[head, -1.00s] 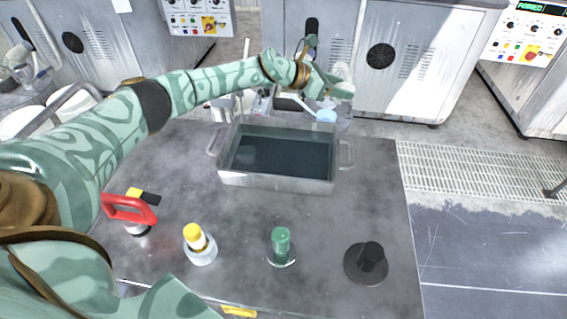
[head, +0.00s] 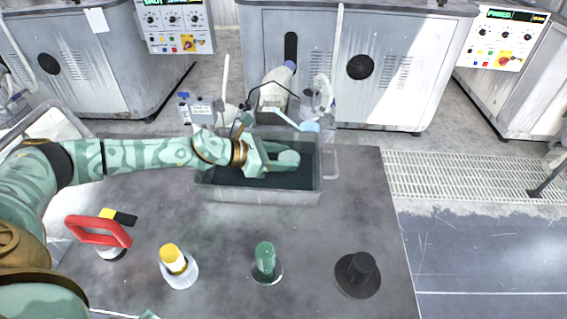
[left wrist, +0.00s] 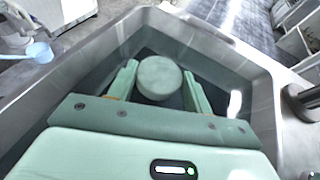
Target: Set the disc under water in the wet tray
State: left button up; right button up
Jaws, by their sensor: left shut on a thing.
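The wet tray (head: 240,195) is a grey metal tub with side handles and dark water in it, standing at the back of the bench. My left gripper (head: 277,161) reaches into it from the left. It is shut on a pale green-grey round disc (left wrist: 158,77), which sits between the two fingers in the left wrist view. The disc is inside the tray's rim, over or in the dark water; I cannot tell whether the water covers it. In the head view my gripper hides part of it.
On the bench stand a red-handled tool (head: 98,232), a yellow-topped holder (head: 175,262), a green-handled piece (head: 264,260) and a black knobbed disc (head: 358,272). A light blue cup-like thing (head: 310,127) is behind the tray. The bench's right part is clear.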

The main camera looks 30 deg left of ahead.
pick_arm(q)
jog(key=shift+w+f, duration=0.1)
jog(key=shift+f, duration=0.65)
jog(key=shift+r, duration=0.2)
pick_arm(e)
jog(key=shift+s+a+f, duration=0.1)
jog(key=shift+a+f, duration=0.15)
jog(key=shift+f, duration=0.05)
pick_arm(q)
jog(key=shift+f, duration=0.1)
jog(key=o, duration=1)
jog(key=shift+f, duration=0.1)
pick_arm(e)
jog(key=shift+f, duration=0.1)
